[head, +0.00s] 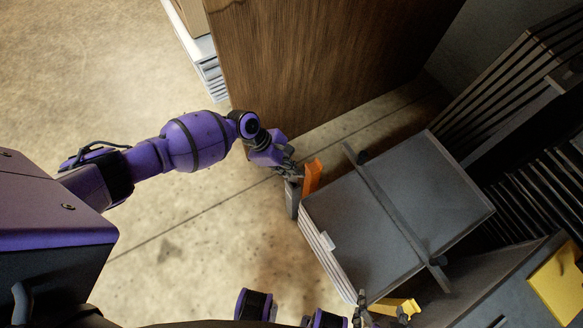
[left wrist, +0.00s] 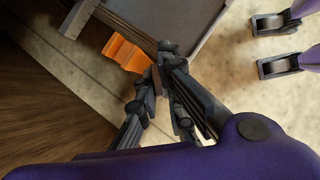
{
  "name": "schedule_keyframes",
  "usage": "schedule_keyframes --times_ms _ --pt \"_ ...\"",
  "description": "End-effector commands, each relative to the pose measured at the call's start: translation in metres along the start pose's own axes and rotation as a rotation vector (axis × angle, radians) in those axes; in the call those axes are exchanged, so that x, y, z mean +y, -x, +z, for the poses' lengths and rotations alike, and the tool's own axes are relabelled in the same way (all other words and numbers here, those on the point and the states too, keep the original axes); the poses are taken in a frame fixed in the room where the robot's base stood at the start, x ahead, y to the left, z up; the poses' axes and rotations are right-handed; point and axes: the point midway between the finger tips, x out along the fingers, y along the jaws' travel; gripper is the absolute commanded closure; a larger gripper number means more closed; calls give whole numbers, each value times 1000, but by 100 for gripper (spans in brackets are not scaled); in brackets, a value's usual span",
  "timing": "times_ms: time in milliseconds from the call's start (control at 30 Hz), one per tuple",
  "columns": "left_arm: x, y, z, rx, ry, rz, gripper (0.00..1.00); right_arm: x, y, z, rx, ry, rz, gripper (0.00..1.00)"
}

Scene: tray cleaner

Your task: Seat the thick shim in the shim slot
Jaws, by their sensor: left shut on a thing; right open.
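My left gripper (head: 291,174) is shut on a narrow grey slab (head: 292,200), which I take for the thick shim. The slab points down beside the machine's left corner. In the left wrist view the fingers (left wrist: 158,82) close on it and hide most of it. An orange bracket (head: 313,176) stands just right of the gripper, by the tray corner; it also shows in the left wrist view (left wrist: 126,52). I cannot make out the shim slot's opening. My right gripper (head: 364,300) shows only in part at the bottom edge, open, near a yellow bracket (head: 408,305).
A grey tray (head: 440,180) with a bar (head: 385,205) across it fills the middle right. Dark slatted racks stand at right, and a yellow panel (head: 560,285) lies lower right. A wooden panel (head: 310,60) stands behind my left arm. The floor at left is clear.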

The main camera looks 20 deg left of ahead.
Motion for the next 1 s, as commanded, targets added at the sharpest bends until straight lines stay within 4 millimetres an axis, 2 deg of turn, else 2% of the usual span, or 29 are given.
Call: schedule_keyframes --times_ms 333,367,400,500,833,1000 --pt "0 -9 -5 -1 2 0 100 -1 -2 7 -11 -1 -1 33" --pt "0 -9 -6 0 2 0 89 -1 -2 7 -11 -1 -1 33" --pt "0 -8 -5 0 1 0 84 -1 -2 7 -11 -1 -1 33" --pt "0 -8 -5 0 1 0 74 -1 -2 7 -11 -1 -1 33" --pt "0 -5 -3 0 0 0 74 -1 -1 5 -8 -1 -1 33" --pt "1 17 0 1 -1 3 74 0 3 -4 3 -1 0 33"
